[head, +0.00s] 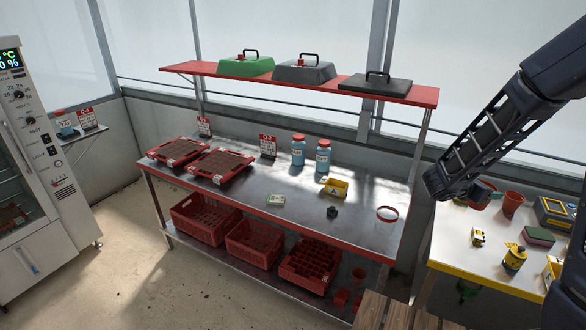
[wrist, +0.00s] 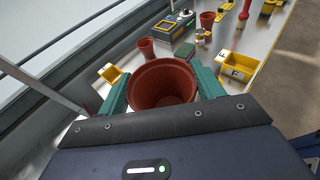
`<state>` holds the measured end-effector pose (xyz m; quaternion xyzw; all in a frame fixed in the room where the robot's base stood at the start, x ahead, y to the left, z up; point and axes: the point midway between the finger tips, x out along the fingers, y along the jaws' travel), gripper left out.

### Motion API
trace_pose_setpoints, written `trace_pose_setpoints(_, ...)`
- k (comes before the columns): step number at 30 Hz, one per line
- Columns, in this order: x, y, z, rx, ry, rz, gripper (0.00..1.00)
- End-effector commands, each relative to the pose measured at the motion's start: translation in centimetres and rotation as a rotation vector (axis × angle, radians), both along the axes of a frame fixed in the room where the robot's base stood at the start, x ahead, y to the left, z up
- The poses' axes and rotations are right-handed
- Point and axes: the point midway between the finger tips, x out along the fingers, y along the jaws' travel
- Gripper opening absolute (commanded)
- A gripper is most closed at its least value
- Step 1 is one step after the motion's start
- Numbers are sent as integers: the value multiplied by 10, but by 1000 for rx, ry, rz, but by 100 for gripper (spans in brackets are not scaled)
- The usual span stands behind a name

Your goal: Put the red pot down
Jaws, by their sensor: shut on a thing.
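A red pot (wrist: 165,84) sits between the two green fingers of my gripper (wrist: 162,92) in the wrist view. The fingers are shut on it from both sides and I look down into its empty inside. In the head view my gripper (head: 478,190) is over the left back part of the yellow-edged bench (head: 480,281). The red pot shows there only in part (head: 482,203), behind my gripper. I cannot tell whether its base touches the bench top.
Another red pot (head: 513,203) stands close to the right. A steel table (head: 250,213) with seed trays stands to the left.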

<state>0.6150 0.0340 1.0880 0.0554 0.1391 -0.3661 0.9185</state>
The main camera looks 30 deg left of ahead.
Motion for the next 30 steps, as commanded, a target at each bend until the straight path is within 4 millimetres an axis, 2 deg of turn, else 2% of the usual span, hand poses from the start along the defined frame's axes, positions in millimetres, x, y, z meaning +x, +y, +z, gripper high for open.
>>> trace_pose_setpoints(5, 17, 60, -7, 1, 1, 105, 45)
trace_pose_setpoints(11, 30, 146, -19, 2, 1, 248, 45)
trace_pose_setpoints(16, 31, 221, -30, 3, 1, 368, 45)
trace_pose_setpoints(21, 23, 289, -42, 1, 1, 477, 45)
trace_pose_setpoints(24, 16, 321, -47, 0, 0, 528, 45)
trace_pose_setpoints(27, 11, 345, -52, 0, -1, 565, 45)
trace_pose_setpoints(30, 7, 358, -54, -1, -1, 587, 45)
